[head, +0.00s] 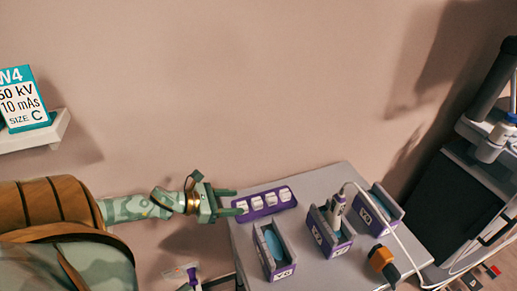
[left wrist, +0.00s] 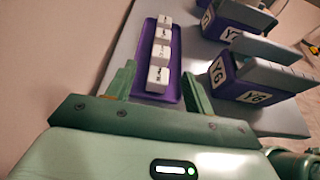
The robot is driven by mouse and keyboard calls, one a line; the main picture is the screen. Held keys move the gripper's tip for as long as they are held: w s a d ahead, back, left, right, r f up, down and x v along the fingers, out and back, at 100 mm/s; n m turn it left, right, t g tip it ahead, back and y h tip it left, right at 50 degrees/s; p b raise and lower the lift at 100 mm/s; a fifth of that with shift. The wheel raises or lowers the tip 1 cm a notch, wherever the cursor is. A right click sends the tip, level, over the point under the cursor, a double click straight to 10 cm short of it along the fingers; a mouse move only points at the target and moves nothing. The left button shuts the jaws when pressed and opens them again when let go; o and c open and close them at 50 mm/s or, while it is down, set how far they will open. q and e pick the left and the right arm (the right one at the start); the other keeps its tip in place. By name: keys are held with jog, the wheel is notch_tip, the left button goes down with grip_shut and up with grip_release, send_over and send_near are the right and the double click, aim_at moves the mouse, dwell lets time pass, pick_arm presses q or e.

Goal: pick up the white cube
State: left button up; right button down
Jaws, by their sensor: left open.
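Several white cubes stand in a row in a purple tray (head: 265,211) on the grey table. The nearest white cube (head: 242,206) is at the tray's left end; in the left wrist view this cube (left wrist: 157,79) has dark marks on its side. My left gripper (head: 236,202) is open at the tray's left end. In the left wrist view its fingers (left wrist: 158,72) stand on either side of the tray's near end, with the nearest cube between them and no clear contact. My right gripper is not in view.
Purple-and-grey holders (head: 278,256) labelled Y6 and the like stand on the grey table (head: 312,187), right of and below the tray. One holds a white probe (head: 337,205) with a cable. An orange-and-black block (head: 382,262) lies near the right edge. The wall is behind.

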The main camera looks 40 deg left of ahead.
aim_at(256, 201)
pick_arm(q)
jog(key=b+x, duration=0.2)
jog(key=x, duration=0.6)
jog(key=shift+d+r, duration=0.15)
jog(key=shift+r, duration=0.15)
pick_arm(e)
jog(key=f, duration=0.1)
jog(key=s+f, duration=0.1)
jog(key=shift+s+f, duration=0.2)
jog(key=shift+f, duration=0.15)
pick_arm(q)
jog(key=c, duration=1)
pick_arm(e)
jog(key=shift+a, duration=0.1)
